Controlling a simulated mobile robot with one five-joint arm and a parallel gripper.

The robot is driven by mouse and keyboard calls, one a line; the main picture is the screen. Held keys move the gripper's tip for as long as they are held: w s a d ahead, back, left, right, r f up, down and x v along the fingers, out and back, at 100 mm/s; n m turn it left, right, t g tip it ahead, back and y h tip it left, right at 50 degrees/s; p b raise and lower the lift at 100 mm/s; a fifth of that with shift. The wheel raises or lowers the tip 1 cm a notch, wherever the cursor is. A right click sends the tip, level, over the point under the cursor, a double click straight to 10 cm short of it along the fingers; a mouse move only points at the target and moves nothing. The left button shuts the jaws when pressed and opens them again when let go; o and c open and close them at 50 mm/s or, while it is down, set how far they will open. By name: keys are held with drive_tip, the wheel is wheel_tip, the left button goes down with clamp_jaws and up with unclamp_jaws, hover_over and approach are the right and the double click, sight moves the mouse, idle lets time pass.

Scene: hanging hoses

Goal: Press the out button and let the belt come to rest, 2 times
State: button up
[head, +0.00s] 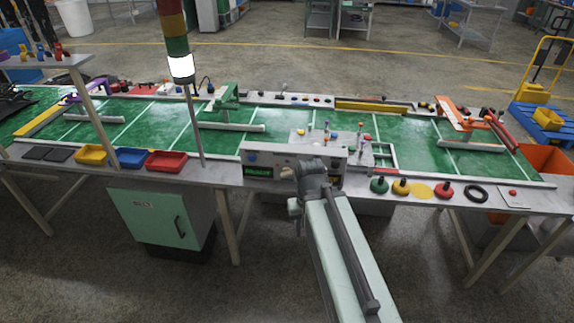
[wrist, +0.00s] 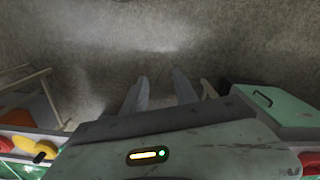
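A pale control box (head: 292,151) stands on the front edge of the green belt table. It has a blue button (head: 252,158) at its left and a small green display (head: 258,172) below. My gripper (head: 302,172) is in front of the box's right half and hides part of its face. I cannot make out which button is the out button. In the wrist view, two grey fingers of my gripper (wrist: 160,92) stand apart with bare floor between them and nothing held. I cannot tell if it touches the box.
A signal tower (head: 181,67) with a lit white lamp rises left of the box. Red (head: 166,161), blue (head: 131,158) and yellow (head: 91,154) trays line the front left edge. Knobs and a black ring (head: 476,194) lie to the right. A green cabinet (head: 160,218) stands below.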

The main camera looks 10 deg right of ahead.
clamp_jaws()
drive_tip(key=shift+d, duration=0.15)
idle(1.7)
